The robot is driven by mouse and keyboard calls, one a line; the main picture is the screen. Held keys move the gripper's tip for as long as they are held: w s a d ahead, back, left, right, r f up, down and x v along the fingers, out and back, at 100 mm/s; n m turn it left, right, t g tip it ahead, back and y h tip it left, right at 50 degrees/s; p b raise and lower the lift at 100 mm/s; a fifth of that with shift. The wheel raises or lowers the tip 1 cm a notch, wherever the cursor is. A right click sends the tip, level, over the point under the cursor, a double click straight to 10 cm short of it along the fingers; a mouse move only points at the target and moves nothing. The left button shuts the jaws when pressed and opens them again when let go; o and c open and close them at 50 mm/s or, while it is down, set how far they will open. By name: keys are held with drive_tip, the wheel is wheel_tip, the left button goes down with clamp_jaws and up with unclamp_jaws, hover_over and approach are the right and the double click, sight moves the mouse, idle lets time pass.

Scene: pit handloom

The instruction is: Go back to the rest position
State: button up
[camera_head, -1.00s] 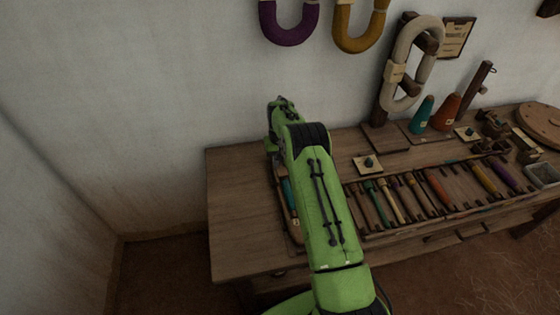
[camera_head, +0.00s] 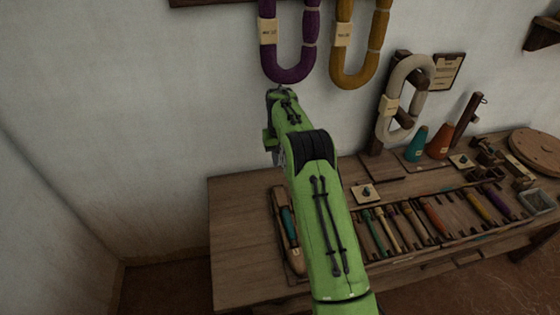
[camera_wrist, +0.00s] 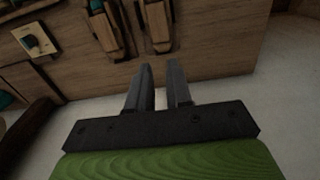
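My gripper (camera_wrist: 160,68) shows in the wrist view with its two dark fingers apart and nothing between them. It is over the table's edge, and the fingers point toward the wooden table (camera_wrist: 210,35). In the head view my green arm reaches up in front of the wall, above the left part of the table (camera_head: 240,220). The fingers themselves are hidden there behind the arm's end.
A wooden shuttle with a teal bobbin (camera_head: 288,232) lies on the table beside my arm. A rack of colored bobbins (camera_head: 400,225) is to the right. Purple (camera_head: 291,72) and yellow (camera_head: 356,75) yarn hanks hang close above my arm. The table's left end is clear.

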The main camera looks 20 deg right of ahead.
drive_tip(key=shift+r, duration=0.1)
drive_tip(key=s+a+r+t+p, duration=0.15)
drive_tip(key=s+r, duration=0.25)
drive_tip(key=r, duration=0.4)
drive_tip(key=s+a+r+n+p, duration=0.1)
drive_tip(key=s+a+r, duration=0.2)
drive_tip(key=s+r, duration=0.35)
drive_tip(key=s+a+r+t+p, duration=0.1)
drive_tip(key=s+a+r+p, duration=0.15)
drive_tip(key=r, duration=0.65)
drive_tip(key=s+a+r+t+p, duration=0.1)
drive_tip(key=s+a, duration=0.1)
drive_tip(key=s, duration=1)
drive_tip(key=s+a+r+n+t+p, duration=0.1)
drive_tip(key=s+a+t+p, duration=0.1)
drive_tip(key=s, duration=1)
drive_tip(key=shift+s+a+r, duration=0.15)
drive_tip(key=shift+s+a, duration=0.15)
drive_tip(key=shift+a, duration=0.15)
